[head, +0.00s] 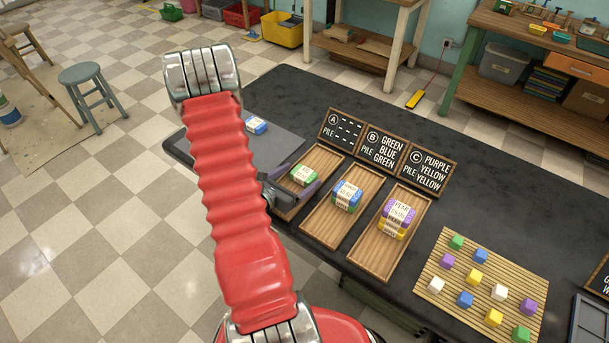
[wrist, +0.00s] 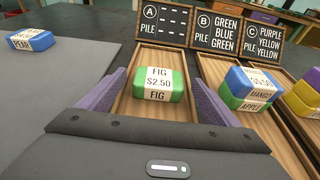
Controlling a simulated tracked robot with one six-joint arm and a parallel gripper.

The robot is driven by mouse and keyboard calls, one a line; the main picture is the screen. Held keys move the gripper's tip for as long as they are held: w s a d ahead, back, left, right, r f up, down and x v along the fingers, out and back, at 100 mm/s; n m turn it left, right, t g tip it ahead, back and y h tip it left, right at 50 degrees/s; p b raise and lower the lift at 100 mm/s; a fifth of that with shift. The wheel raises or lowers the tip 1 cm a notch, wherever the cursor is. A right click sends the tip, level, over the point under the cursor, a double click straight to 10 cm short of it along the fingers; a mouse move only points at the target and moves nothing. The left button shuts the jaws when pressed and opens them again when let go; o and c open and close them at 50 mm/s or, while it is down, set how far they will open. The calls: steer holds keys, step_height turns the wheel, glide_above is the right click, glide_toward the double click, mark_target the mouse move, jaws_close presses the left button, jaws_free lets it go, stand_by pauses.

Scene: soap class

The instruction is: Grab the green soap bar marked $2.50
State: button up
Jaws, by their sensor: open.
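The green soap bar (wrist: 159,86) has a white label reading FIG $2.50 and lies alone on the leftmost wooden tray (wrist: 123,112), below the sign for pile A. It also shows in the head view (head: 303,175). My gripper (wrist: 161,102) is open, its two purple fingers low over this tray, one to the left and one to the right of the green bar. The bar sits between or just beyond the fingertips; contact does not show. In the head view my gripper (head: 293,188) is partly hidden by my red arm.
The middle tray (head: 321,231) holds a stack with a blue bar (head: 348,195) on top. The right tray (head: 373,257) holds a stack topped by purple (head: 399,213). A blue PEAR bar (wrist: 31,40) lies on a grey mat at left. Signs (head: 385,146) stand behind the trays.

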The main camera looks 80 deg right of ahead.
mark_target(300, 176)
steer(key=shift+s+d+f, duration=0.2)
steer(key=shift+s+d, duration=0.05)
steer(key=shift+d, duration=0.3)
steer(key=shift+c, duration=0.5)
steer(key=c, duration=1.1)
steer(key=shift+r, duration=0.1)
steer(key=shift+c, duration=0.2)
step_height(300, 176, up, 10)
stand_by(0.5)
